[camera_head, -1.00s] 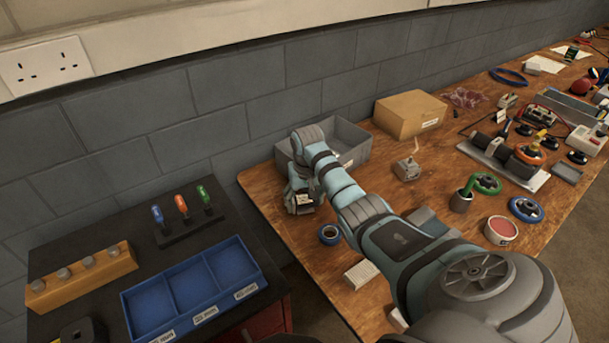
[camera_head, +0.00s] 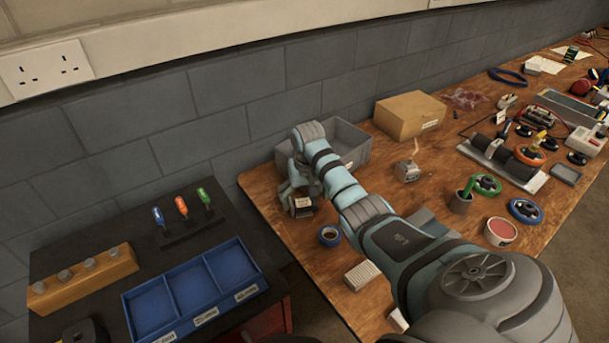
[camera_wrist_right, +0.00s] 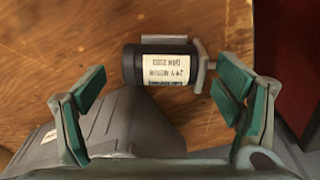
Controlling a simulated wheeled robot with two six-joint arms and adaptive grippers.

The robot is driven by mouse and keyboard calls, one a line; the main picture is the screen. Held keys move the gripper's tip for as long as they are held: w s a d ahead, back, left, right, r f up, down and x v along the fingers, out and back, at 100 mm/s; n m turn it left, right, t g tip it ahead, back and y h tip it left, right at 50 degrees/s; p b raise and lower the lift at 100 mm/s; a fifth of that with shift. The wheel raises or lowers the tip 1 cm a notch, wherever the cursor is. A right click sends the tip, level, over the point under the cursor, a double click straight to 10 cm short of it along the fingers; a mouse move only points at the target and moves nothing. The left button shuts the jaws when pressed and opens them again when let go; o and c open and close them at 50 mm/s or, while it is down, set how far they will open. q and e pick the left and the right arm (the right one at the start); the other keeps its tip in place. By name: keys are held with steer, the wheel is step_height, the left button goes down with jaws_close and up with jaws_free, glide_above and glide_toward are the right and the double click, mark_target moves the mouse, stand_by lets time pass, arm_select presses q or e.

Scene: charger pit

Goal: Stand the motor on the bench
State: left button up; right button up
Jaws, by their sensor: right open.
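The motor is a short dark cylinder with a white "24 V MOTOR" label. It shows in the right wrist view (camera_wrist_right: 162,68) with its axis across the picture and a metal shaft end on the right. It appears to lie on its side on the wooden bench (camera_head: 290,238). In the head view, the motor (camera_head: 302,204) is partly hidden by my right gripper (camera_head: 296,186). In the right wrist view, the green-padded fingers of my right gripper (camera_wrist_right: 158,95) are spread wide, the right one overlapping the shaft end. My left gripper is not in view.
A grey bin (camera_head: 352,150) stands directly behind the motor, and a cardboard box (camera_head: 409,116) is to its right. A blue tape roll (camera_head: 330,236) and a small grey device (camera_head: 407,171) are nearby. A dark cabinet with a blue tray (camera_head: 192,290) adjoins the left edge.

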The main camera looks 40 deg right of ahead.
mark_target(306, 205)
step_height(306, 205, up, 10)
steer(key=s+p, duration=0.1)
steer(key=p, duration=0.1)
steer(key=shift+a+f, duration=0.15)
steer(key=shift+a, duration=0.1)
